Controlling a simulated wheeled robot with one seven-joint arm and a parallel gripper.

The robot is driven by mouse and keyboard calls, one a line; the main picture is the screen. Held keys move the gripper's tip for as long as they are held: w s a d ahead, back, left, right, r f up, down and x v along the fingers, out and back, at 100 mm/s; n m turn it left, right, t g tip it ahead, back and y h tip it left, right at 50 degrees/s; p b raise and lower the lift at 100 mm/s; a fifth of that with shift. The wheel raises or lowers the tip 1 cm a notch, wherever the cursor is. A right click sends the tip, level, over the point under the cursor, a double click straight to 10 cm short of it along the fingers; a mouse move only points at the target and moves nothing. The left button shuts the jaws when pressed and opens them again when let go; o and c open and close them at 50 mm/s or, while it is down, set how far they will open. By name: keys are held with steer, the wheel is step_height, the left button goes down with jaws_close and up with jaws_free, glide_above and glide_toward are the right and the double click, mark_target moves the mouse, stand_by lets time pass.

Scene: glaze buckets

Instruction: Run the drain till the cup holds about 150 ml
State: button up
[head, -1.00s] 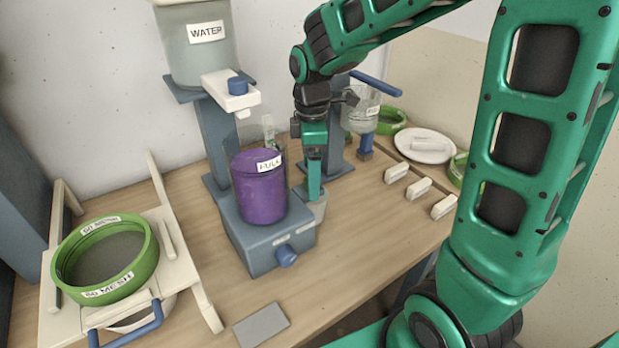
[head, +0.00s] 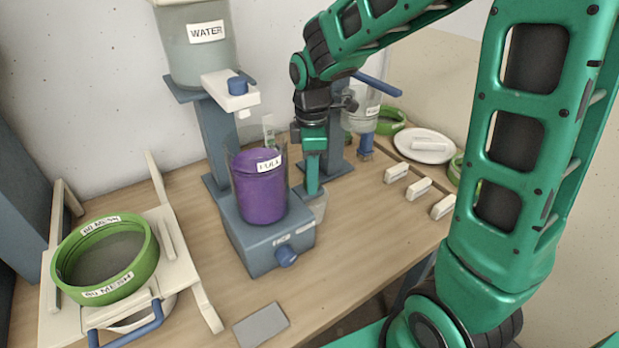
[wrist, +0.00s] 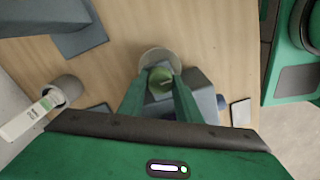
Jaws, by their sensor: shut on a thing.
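A small grey cup (head: 318,207) stands low beside the right side of the blue-grey base. It also shows in the wrist view (wrist: 146,58), its round mouth around my fingertips. My gripper (head: 312,188) points down at the cup. Its fingers (wrist: 161,80) appear shut on the cup; the exact contact is hard to see. Something green shows between them, and I cannot tell what it is. A clear vessel with a blue outlet (head: 366,142) hangs on a stand at the back, with a blue lever (head: 376,83) above. The cup's fill level is not readable.
A jar with purple contents (head: 262,195) stands on the base (head: 262,245), close left of my gripper. A water tank (head: 198,50) stands behind. A green sieve (head: 105,262) is at left. Several white blocks (head: 418,188) and a plate (head: 424,146) lie right. The front right tabletop is clear.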

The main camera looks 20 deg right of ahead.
steer(key=shift+w, duration=0.1)
steer(key=n, duration=0.3)
steer(key=shift+r+n, duration=0.1)
steer(key=shift+n, duration=0.2)
stand_by(0.5)
steer(key=shift+n, duration=0.7)
steer(key=n, duration=0.5)
steer(key=shift+w+n, duration=0.1)
steer(key=shift+n, duration=0.3)
stand_by(5.2)
